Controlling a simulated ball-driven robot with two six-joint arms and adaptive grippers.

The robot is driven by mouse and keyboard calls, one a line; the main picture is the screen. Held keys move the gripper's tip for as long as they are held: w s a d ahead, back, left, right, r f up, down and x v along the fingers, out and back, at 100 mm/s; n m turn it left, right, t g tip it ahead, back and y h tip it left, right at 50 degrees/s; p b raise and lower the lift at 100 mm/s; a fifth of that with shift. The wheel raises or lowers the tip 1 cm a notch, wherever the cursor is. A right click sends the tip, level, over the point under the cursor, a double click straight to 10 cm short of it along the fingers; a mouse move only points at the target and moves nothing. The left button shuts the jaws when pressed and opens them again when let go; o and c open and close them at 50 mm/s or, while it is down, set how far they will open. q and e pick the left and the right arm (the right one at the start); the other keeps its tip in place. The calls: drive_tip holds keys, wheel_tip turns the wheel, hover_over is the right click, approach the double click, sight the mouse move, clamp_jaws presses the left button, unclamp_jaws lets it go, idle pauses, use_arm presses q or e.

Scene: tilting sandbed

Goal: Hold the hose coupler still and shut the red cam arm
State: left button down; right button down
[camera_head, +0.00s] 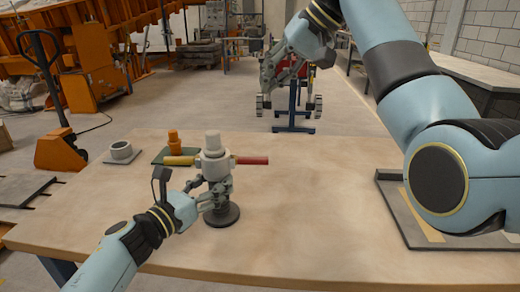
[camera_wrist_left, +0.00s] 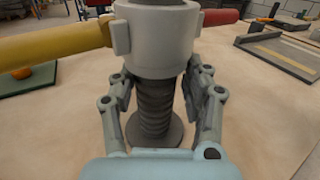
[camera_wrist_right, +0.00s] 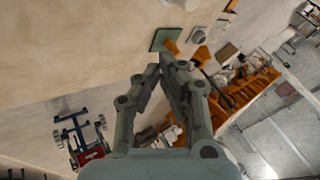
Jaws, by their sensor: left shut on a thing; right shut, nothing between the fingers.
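The hose coupler (camera_head: 213,166) is a pale grey collar standing upright on a dark round base (camera_head: 222,216). It also shows in the left wrist view (camera_wrist_left: 155,40), above a dark ribbed hose (camera_wrist_left: 155,105). The red cam arm (camera_head: 252,160) sticks out level to the right, and the yellow cam arm (camera_head: 180,160) to the left. My left gripper (camera_head: 216,196) is shut on the ribbed hose below the collar, fingers on both sides. My right gripper (camera_head: 268,82) is shut and empty, raised beyond the table's far edge; its fingertips meet in the right wrist view (camera_wrist_right: 164,62).
An orange piece (camera_head: 174,140) on a green plate and a grey ring (camera_head: 121,150) on a plate stand at the table's back left. A grey framed tray (camera_head: 405,225) lies at the right, partly behind my right arm. The middle of the table is clear.

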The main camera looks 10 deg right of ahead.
drive_tip(key=s+d+f+n+t+y, duration=0.1)
drive_tip(key=s+f+n, duration=0.1)
drive_tip(key=s+n, duration=0.3)
drive_tip(key=s+d+f+n+t+y, duration=0.1)
drive_tip(key=s+n, duration=0.5)
drive_tip(key=n, duration=0.7)
drive_tip(key=shift+d+f+t, duration=0.3)
drive_tip(key=shift+d+f, duration=0.2)
drive_tip(key=shift+d, duration=0.25)
hover_over(253, 161)
drive_tip(key=s, duration=0.4)
wheel_tip(253, 161, down, 6)
drive_tip(key=shift+w+d+f, duration=0.35)
drive_tip(key=shift+w+f, duration=0.3)
drive_tip(key=shift+f, duration=0.15)
drive_tip(key=shift+w+d+f, duration=0.3)
drive_tip(key=shift+w+f, duration=0.35)
drive_tip(key=shift+f, duration=0.1)
